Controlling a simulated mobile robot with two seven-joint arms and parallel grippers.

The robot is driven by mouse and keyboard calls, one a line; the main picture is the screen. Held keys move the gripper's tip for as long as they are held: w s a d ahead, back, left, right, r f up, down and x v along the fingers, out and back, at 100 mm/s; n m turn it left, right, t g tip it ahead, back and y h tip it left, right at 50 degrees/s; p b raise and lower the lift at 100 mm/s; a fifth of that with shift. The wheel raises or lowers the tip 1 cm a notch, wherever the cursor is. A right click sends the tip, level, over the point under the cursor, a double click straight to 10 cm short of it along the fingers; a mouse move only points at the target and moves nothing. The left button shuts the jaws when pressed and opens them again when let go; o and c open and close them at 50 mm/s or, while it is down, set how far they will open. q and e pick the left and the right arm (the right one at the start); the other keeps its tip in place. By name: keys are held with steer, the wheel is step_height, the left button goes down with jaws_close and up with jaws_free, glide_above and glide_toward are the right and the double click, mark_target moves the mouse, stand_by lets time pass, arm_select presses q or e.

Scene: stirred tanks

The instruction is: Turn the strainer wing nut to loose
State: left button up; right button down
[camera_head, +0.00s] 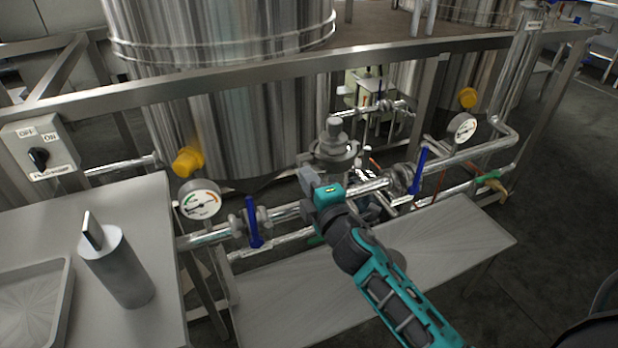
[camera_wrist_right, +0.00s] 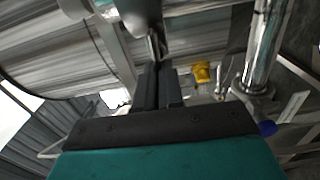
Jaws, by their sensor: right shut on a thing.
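The strainer (camera_head: 333,143) is a grey metal body with a round flange and a stepped top, on the pipe run in the middle of the head view. My right gripper (camera_head: 311,180) reaches up to it from the lower right, at its front left side. In the right wrist view my right gripper's dark fingers (camera_wrist_right: 158,66) are close together on a small shiny metal part (camera_wrist_right: 156,44), which I take to be the wing nut. In the head view the wing nut is hidden by the gripper, and its turned angle cannot be read. My left gripper is not in view.
Blue valve handles (camera_head: 253,222) and (camera_head: 419,170) flank the strainer. A pressure gauge (camera_head: 200,200) stands left and another (camera_head: 463,128) right. A steel rail (camera_head: 260,68) crosses behind. A bench with a metal cylinder (camera_head: 118,270) and tray (camera_head: 68,285) is at left.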

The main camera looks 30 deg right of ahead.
stand_by(0.6)
steer(key=c, duration=1.5)
jaws_free()
steer(key=shift+c, duration=0.2)
steer(key=shift+s, duration=0.1)
steer(key=s, duration=1.2)
steer(key=shift+s+a+b, duration=0.3)
steer(key=shift+s+a, duration=0.05)
